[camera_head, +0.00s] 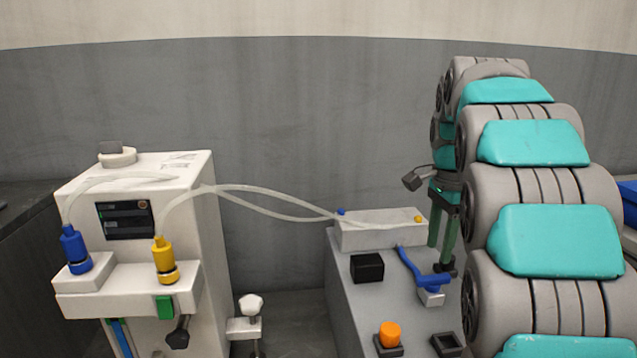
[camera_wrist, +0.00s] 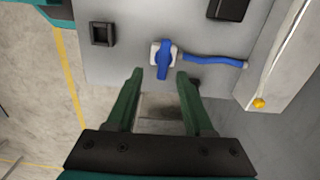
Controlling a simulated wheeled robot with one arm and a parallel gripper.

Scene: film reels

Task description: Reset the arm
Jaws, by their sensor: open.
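My gripper (camera_head: 441,235) points down over the right part of the grey bench in the head view, beside the blue lever. In the wrist view my gripper (camera_wrist: 159,75) shows two green fingers spread apart with nothing between them. My arm with teal pads fills the right side of the head view. The blue lever (camera_head: 420,276) sits on a small white block on the bench. In the wrist view the blue lever (camera_wrist: 164,62) lies just beyond the fingertips. I cannot tell whether a finger touches it.
A grey bench (camera_head: 358,311) carries a white box (camera_head: 382,234), a black block (camera_head: 367,267), an orange button (camera_head: 390,334) and a dark square socket (camera_head: 446,343). A white machine (camera_head: 190,233) with blue (camera_head: 74,249) and yellow (camera_head: 163,259) connectors stands left. Clear tubes (camera_head: 270,190) run to the white box.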

